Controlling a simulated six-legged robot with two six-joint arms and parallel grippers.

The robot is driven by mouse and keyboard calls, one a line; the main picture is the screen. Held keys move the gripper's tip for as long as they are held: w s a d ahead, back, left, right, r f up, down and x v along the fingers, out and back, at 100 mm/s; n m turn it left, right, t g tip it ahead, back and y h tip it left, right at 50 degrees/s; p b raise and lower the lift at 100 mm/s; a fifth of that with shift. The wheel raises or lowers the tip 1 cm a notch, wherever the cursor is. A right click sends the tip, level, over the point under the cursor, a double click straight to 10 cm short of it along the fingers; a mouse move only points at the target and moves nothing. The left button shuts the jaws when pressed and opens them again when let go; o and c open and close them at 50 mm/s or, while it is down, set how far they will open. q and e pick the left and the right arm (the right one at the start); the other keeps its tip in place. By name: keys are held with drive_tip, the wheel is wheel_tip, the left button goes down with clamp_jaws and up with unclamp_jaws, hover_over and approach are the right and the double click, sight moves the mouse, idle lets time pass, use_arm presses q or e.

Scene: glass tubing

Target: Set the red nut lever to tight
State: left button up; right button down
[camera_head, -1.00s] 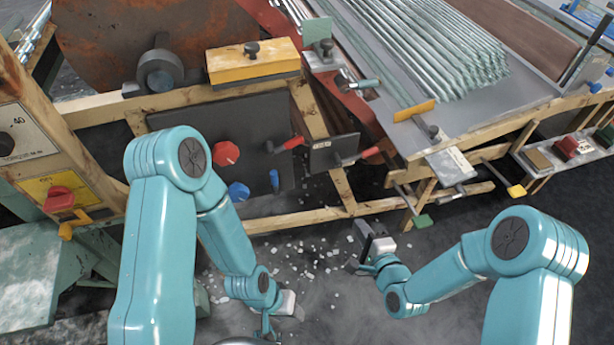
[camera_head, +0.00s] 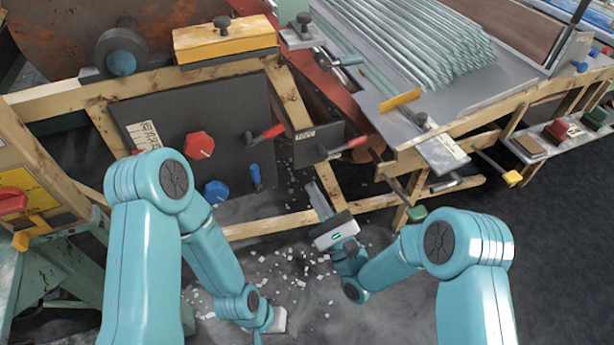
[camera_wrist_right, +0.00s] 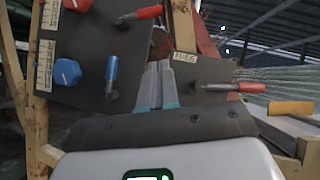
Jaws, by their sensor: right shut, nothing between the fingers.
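A red-handled lever (camera_head: 345,146) is mounted on a small dark plate and points right, slightly upward. In the right wrist view this lever (camera_wrist_right: 235,87) lies nearly level, under a small label too blurred to read. A second red-handled lever (camera_head: 267,133) sits on the larger dark panel to the left and also points right; it shows in the right wrist view (camera_wrist_right: 142,13). My right gripper (camera_head: 318,195) is shut and empty, below the small plate and apart from both levers. Its fingers (camera_wrist_right: 157,85) point toward the gap between panel and plate. My left gripper (camera_head: 277,320) is low; its fingers are hidden.
The large panel (camera_head: 150,110) also carries a red knob (camera_head: 199,145), a blue knob (camera_head: 216,191) and a blue lever (camera_head: 256,177). A wooden frame rail (camera_head: 270,223) runs below. Glass tubes (camera_head: 420,45) lie on the bench at upper right. White fragments litter the floor.

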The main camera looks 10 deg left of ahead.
sight(265, 132)
drive_tip(key=w+a+r, duration=0.4)
drive_tip(key=a+r, duration=0.2)
drive_tip(key=r, duration=0.2)
drive_tip(key=shift+w+a+b, duration=0.35)
drive_tip(key=shift+r+n+g+y, duration=0.55)
drive_tip(key=shift+n+g, duration=0.15)
drive_tip(key=shift+n, duration=0.5)
drive_tip(key=a+r+n+g+p, duration=0.1)
drive_tip(key=r+n+g+p, duration=0.1)
drive_tip(key=n+p, duration=0.1)
drive_tip(key=s+a+r+n+g+h+p, duration=0.1)
drive_tip(key=r+n+g+p, duration=0.1)
drive_tip(key=n, duration=0.4)
drive_tip(key=s+a+r+n+g+p, duration=0.1)
drive_tip(key=r+n+g+p, duration=0.1)
drive_tip(key=n+g+p, duration=0.1)
drive_tip(key=shift+s+a+r+n+g+h+p, duration=0.1)
drive_tip(key=shift+r+n+g+h+p, duration=0.1)
drive_tip(key=shift+n+g, duration=0.25)
drive_tip(key=shift+s+a+r+n+g+h+p, duration=0.15)
drive_tip(key=shift+r+n+g+p, duration=0.1)
drive_tip(key=shift+n, duration=0.4)
